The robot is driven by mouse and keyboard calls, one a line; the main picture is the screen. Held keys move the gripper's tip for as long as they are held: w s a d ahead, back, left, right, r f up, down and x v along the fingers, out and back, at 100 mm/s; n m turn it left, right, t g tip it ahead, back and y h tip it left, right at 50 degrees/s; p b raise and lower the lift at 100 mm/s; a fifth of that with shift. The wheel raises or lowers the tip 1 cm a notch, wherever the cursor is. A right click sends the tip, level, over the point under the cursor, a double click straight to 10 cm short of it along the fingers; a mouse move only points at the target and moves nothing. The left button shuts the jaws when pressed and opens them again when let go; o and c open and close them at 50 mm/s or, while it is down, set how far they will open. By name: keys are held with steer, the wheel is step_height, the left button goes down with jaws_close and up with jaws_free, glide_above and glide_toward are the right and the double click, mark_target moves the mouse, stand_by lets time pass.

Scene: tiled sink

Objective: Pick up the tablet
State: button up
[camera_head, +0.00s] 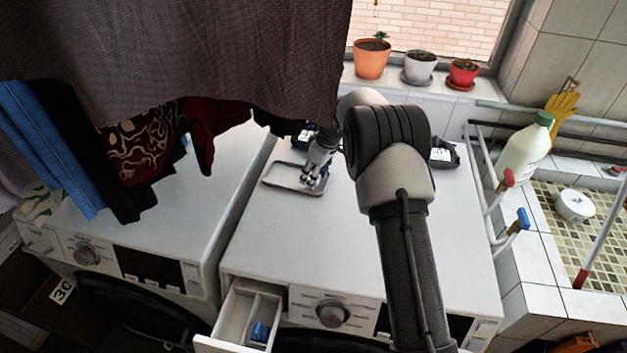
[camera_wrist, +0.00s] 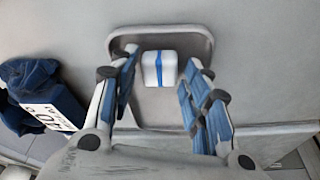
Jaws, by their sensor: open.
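The tablet (camera_wrist: 152,70), a small white block with a blue stripe, lies on a shallow grey tray (camera_wrist: 196,34) in the wrist view. The tray also shows in the head view (camera_head: 272,181), on top of the right washing machine. My gripper (camera_head: 313,181) is over the tray, pointing down. In the wrist view its open fingers (camera_wrist: 161,72) stand on either side of the tablet, with gaps between. I cannot tell how high the fingertips are above the tray. In the head view the gripper hides the tablet.
A dark blue bag with a label (camera_wrist: 40,98) lies beside the tray. Hanging clothes (camera_head: 190,60) cover the upper left. A detergent drawer (camera_head: 235,312) stands open at the front, with a blue piece (camera_head: 261,331) inside. A white bottle (camera_head: 523,155) stands at the right.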

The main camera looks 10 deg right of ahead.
steer(key=shift+c, duration=0.6)
steer(key=c, duration=0.6)
